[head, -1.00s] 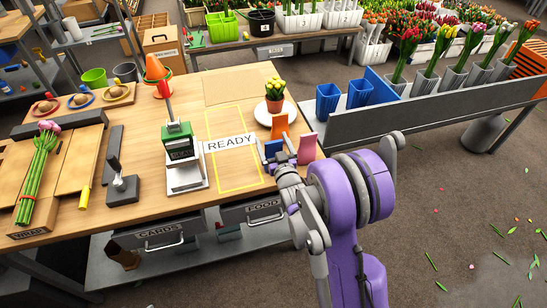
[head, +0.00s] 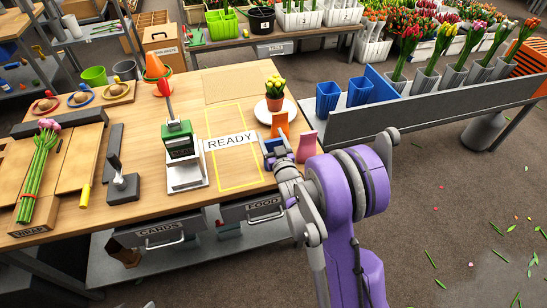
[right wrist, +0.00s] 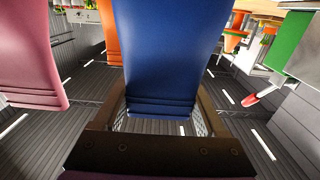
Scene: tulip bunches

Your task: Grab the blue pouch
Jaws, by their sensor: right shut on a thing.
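The blue pouch (right wrist: 168,55) fills the middle of the right wrist view, upright, with its folded end between my right gripper's (right wrist: 168,122) fingers. In the head view my right gripper (head: 277,157) is at the table's right front corner, shut on the blue pouch (head: 272,145), which it mostly hides. A pink pouch (head: 307,146) stands just to the right, and an orange pouch (head: 280,124) stands behind. Both also show in the right wrist view, the pink pouch (right wrist: 28,55) at the left and the orange pouch (right wrist: 108,28) behind the blue one. My left gripper is not in view.
A READY sign (head: 231,142) lies in a yellow outline left of the pouches. A potted plant on a white plate (head: 289,113) stands behind them. A grey flower rack (head: 430,118) runs along the right.

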